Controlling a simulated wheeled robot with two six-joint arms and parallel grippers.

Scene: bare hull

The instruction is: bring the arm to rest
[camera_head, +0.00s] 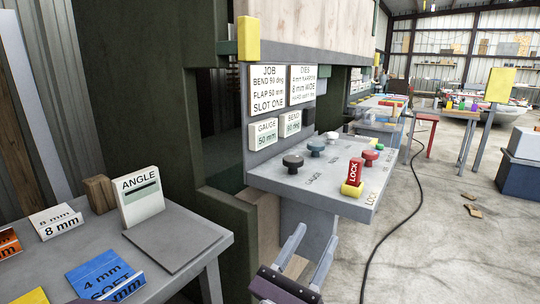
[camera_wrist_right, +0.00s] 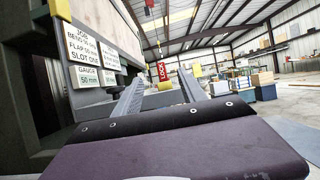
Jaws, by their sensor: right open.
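My right gripper (camera_head: 308,252) is at the bottom middle of the head view, in front of and below the grey control panel (camera_head: 290,184). Its two grey fingers stand apart with nothing between them. In the right wrist view the open fingers (camera_wrist_right: 168,92) point ahead, with the red LOCK piece (camera_wrist_right: 163,72) beyond them. In the head view that red LOCK piece (camera_head: 355,171) stands upright in a yellow holder on the panel.
A grey table (camera_head: 180,282) at left holds an ANGLE block (camera_head: 140,205), a blue 4 mm piece (camera_head: 100,273) and other labelled pieces. The panel carries several knobs. A dark cable (camera_head: 385,238) lies on the floor. Open floor (camera_head: 455,255) lies at right.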

